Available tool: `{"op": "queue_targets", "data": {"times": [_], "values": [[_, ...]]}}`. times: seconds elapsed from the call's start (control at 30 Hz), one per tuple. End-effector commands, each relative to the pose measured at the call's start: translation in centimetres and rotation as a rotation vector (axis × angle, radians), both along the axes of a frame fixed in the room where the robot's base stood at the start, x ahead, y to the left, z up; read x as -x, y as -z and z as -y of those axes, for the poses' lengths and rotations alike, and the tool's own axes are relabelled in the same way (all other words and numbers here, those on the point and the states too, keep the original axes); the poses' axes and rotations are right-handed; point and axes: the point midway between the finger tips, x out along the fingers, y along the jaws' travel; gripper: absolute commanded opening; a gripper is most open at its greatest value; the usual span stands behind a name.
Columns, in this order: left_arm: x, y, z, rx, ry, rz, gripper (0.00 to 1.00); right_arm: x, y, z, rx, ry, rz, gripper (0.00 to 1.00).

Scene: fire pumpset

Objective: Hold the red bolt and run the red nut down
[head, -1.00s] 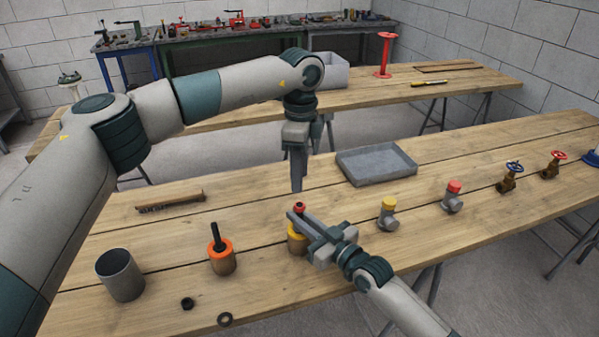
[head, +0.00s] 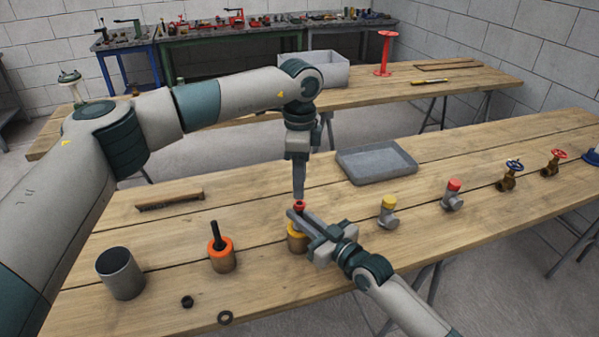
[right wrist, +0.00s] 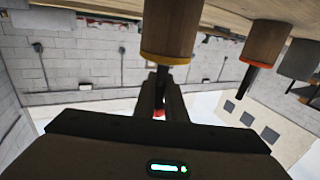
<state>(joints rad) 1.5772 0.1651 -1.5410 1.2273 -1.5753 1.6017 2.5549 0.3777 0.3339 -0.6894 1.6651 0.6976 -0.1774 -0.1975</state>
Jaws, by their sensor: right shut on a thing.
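A wooden cylinder with a yellow collar (head: 296,240) stands on the front table, partly hidden by my right gripper (head: 297,217). A small red piece (head: 299,204) shows above it; I cannot separate bolt from nut there. In the right wrist view the collared cylinder (right wrist: 170,45) appears inverted. My right gripper is shut on the dark shaft of the red bolt (right wrist: 161,84) by the collar, with red (right wrist: 159,113) showing beyond the fingers. My left gripper (head: 299,196) points straight down, its tips at the red piece. Its fingers overlap in view, so their opening is unclear.
An orange-collared cylinder with a black bolt (head: 221,254), a grey cup (head: 120,273), a black nut (head: 187,302) and a washer (head: 225,318) are at left. A grey tray (head: 377,163) lies behind. Capped fittings (head: 388,212) and valves (head: 510,177) stand to the right.

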Motion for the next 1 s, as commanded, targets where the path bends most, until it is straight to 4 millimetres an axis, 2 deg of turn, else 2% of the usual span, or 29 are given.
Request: {"op": "queue_targets", "data": {"times": [0.2,0.4,0.83,1.0], "values": [[0.0,3.0,0.0,-0.001,0.000,-0.002,0.38,0.0,0.0,0.0,0.001,0.000,-0.001,0.00],[0.0,4.9,0.0,0.000,0.000,-0.001,0.38,0.0,0.0,0.0,0.001,0.000,-0.001,0.00],[0.0,5.7,0.0,-0.001,0.001,-0.001,0.38,0.0,0.0,0.0,0.001,0.000,-0.001,0.00],[0.0,5.7,0.0,-0.001,0.001,-0.001,0.00,0.0,0.0,0.0,0.001,0.000,-0.001,0.00]]}}
